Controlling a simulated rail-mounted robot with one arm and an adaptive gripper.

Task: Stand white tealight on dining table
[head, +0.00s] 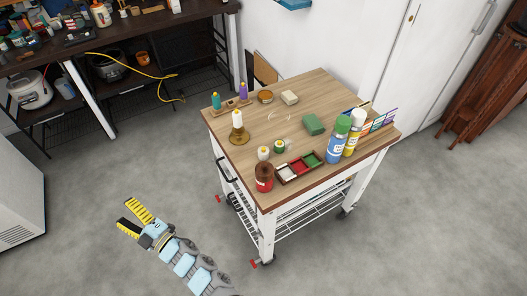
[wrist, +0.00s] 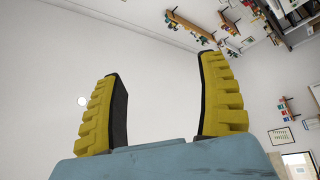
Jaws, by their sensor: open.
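My gripper (head: 129,216) is at the lower left in the head view, over the grey floor and left of a wood-topped trolley. Its two yellow fingers are spread apart with nothing between them, which the wrist view (wrist: 160,90) also shows. I cannot pick out the white tealight for certain. A small whitish round item (head: 263,153) stands near the front left of the trolley top (head: 245,165), beside a small green jar (head: 280,146). A white pillar candle (head: 237,118) stands in a brass holder. No table clearly a dining table shows.
The trolley top also holds a dark red jar (head: 264,178), a sectioned tray (head: 299,167), spray cans (head: 338,140), a green block (head: 313,124) and a pale block (head: 289,97). A cluttered dark workbench (head: 120,30) is at upper left. Floor around my gripper is clear.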

